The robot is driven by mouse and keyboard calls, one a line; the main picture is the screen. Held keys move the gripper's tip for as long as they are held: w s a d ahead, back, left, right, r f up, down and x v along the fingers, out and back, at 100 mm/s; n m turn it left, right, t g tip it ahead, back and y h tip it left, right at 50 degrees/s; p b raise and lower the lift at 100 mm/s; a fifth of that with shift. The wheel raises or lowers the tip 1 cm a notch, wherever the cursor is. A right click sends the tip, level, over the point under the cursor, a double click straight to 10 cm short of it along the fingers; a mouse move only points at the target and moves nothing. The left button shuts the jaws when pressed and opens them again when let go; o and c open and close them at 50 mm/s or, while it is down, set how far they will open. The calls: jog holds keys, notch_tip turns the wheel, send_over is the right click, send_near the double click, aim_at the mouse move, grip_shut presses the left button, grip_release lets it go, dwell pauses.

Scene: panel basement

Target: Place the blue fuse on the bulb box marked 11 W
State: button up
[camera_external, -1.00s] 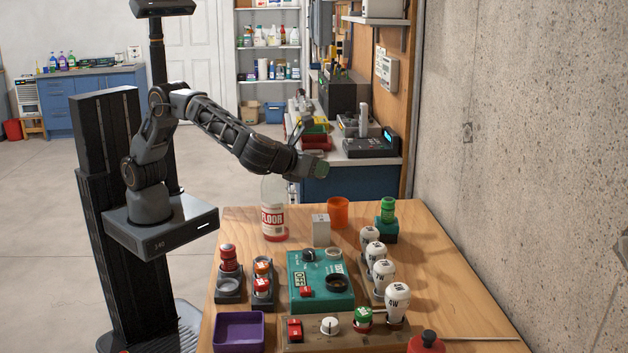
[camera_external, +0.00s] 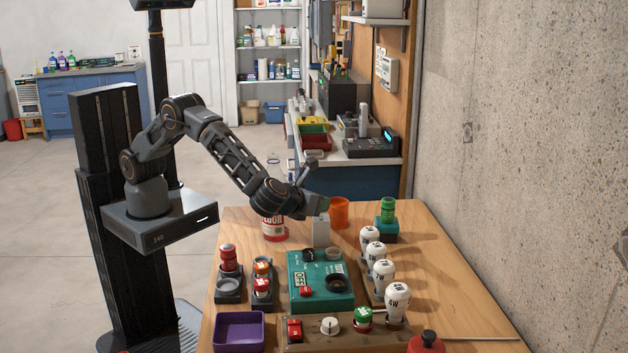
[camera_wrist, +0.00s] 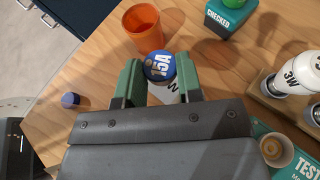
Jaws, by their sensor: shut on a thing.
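In the wrist view, a blue fuse (camera_wrist: 159,66) marked 15A is held between the green fingertips of my gripper (camera_wrist: 157,78). Just under it shows part of a white box (camera_wrist: 171,91) with a "W" on it; the rest of its marking is hidden. In the external view, my gripper (camera_external: 318,204) is low, right over the small white bulb box (camera_external: 321,233) on the wooden table. The fuse is hidden there by my gripper. I cannot tell whether the fuse touches the box top.
An orange cup (camera_external: 339,212) stands just behind the box, and the FLOOR bottle (camera_external: 273,228) just left. The teal tester (camera_external: 318,280) lies in front. White bulbs (camera_external: 383,273) stand in a row at right. A purple tray (camera_external: 240,331) is at the front left.

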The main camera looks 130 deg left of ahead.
jog(key=shift+f, duration=0.5)
jog(key=shift+f, duration=0.1)
jog(key=o, duration=0.9)
